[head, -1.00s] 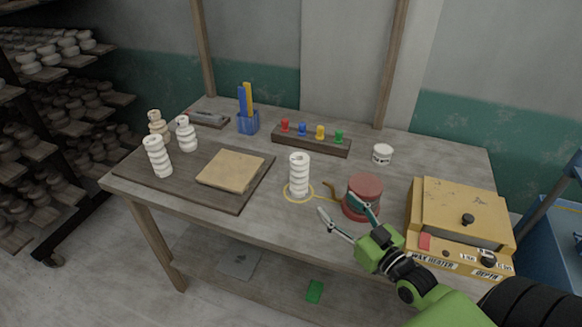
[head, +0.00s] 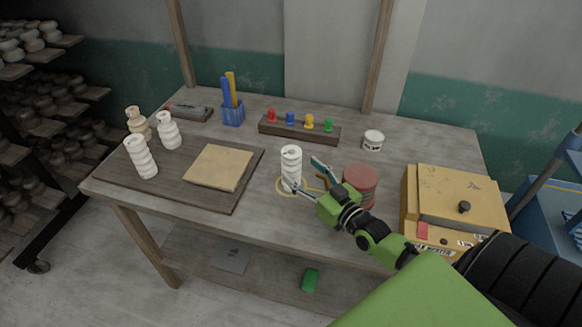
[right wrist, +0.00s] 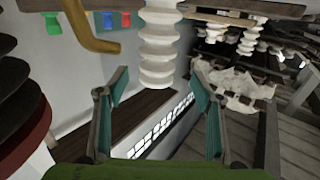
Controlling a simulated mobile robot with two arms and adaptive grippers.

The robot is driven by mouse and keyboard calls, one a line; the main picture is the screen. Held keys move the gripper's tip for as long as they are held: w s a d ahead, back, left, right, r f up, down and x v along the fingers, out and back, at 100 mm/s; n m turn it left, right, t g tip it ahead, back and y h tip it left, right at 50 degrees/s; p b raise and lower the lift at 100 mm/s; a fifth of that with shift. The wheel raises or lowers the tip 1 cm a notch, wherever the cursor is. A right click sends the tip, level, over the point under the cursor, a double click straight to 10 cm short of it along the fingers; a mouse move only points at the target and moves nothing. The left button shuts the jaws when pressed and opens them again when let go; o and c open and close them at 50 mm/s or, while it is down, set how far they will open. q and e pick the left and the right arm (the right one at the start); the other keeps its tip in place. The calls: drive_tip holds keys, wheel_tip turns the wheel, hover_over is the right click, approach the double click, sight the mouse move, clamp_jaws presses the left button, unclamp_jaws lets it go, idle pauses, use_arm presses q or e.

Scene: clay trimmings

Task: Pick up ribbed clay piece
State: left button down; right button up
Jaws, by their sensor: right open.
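A white ribbed clay piece (head: 291,166) stands upright inside a yellow ring on the table. My right gripper (head: 308,175) is open, just to the right of the piece, with one fingertip close to its lower part. In the right wrist view the ribbed piece (right wrist: 158,50) shows upside down, ahead of and between the open fingers of the right gripper (right wrist: 158,85). I cannot tell whether a finger touches it. My left gripper is not in view.
A red tin (head: 360,185) stands close right of my right gripper, with a yellow heater box (head: 455,205) beyond it. A rack of coloured pegs (head: 300,130) and a white tub (head: 373,140) stand behind. A tan slab (head: 218,167) lies on the board (head: 225,199).

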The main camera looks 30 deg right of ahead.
sight(298, 163)
drive_tip(key=shift+w, duration=0.75)
drive_tip(key=shift+w+r, duration=0.2)
drive_tip(key=shift+w, duration=0.1)
drive_tip(key=w+p, duration=0.1)
drive_tip(key=w, duration=0.2)
drive_tip(key=shift+w+d, duration=0.15)
drive_tip(key=shift+w+f+p, duration=0.1)
drive_tip(key=shift+w+p, duration=0.2)
drive_tip(key=shift+w, duration=0.3)
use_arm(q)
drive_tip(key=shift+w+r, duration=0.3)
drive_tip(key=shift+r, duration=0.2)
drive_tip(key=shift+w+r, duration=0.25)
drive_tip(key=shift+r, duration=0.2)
use_arm(e)
drive_tip(key=c, duration=1.7)
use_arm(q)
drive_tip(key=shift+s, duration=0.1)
use_arm(e)
drive_tip(key=shift+r, duration=0.2)
clamp_jaws()
